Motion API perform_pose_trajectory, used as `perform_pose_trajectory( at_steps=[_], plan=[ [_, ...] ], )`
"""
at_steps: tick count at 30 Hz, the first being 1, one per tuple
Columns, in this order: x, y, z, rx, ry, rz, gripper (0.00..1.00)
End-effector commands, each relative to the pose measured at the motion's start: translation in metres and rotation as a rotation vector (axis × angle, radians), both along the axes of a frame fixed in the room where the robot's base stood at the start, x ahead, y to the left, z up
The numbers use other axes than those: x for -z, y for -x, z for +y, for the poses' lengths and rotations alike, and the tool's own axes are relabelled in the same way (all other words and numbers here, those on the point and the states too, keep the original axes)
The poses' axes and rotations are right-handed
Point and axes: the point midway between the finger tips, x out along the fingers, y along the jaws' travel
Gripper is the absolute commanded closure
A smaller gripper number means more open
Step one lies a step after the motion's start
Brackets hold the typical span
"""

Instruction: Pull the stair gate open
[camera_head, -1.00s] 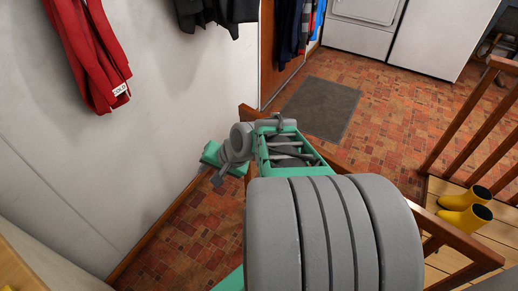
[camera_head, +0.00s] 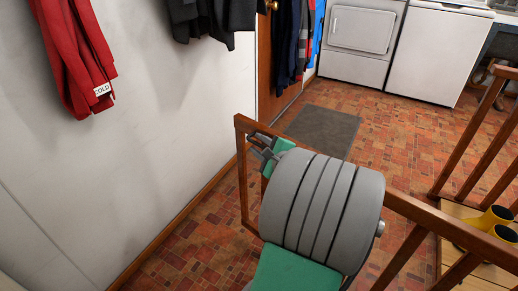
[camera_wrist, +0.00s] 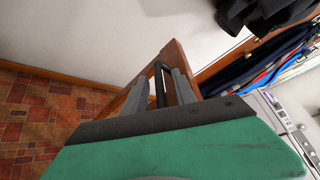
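The stair gate (camera_head: 243,185) is a brown wooden frame. Its left end stands near the white wall, and whether it is shut or ajar is hard to tell. My gripper (camera_head: 262,146) is at the gate's upper left corner, and my arm hides much of the gate. In the wrist view my two grey fingers (camera_wrist: 160,82) are apart, one on each side of a black bar handle (camera_wrist: 160,88) on the brown wood. Wood shows between the handle and the right finger. Firm contact with the handle is not visible.
A red garment (camera_head: 75,55) and dark clothes (camera_head: 212,20) hang on the left wall. A grey mat (camera_head: 322,130) lies on the brick floor beyond the gate. White appliances (camera_head: 435,50) stand at the back. Yellow boots (camera_head: 490,222) and a wooden railing (camera_head: 470,150) are at right.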

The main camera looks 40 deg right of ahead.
Motion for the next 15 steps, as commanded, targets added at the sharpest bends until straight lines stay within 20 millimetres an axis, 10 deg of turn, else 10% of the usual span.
perform_pose_trajectory(
  at_steps=[7, 15],
  plan=[
    [-0.0001, -0.0017, -0.0007, 0.001, 0.001, 0.001, 0.68],
    [0.0001, -0.0014, -0.0005, 0.001, 0.001, 0.001, 0.9]
  ],
)
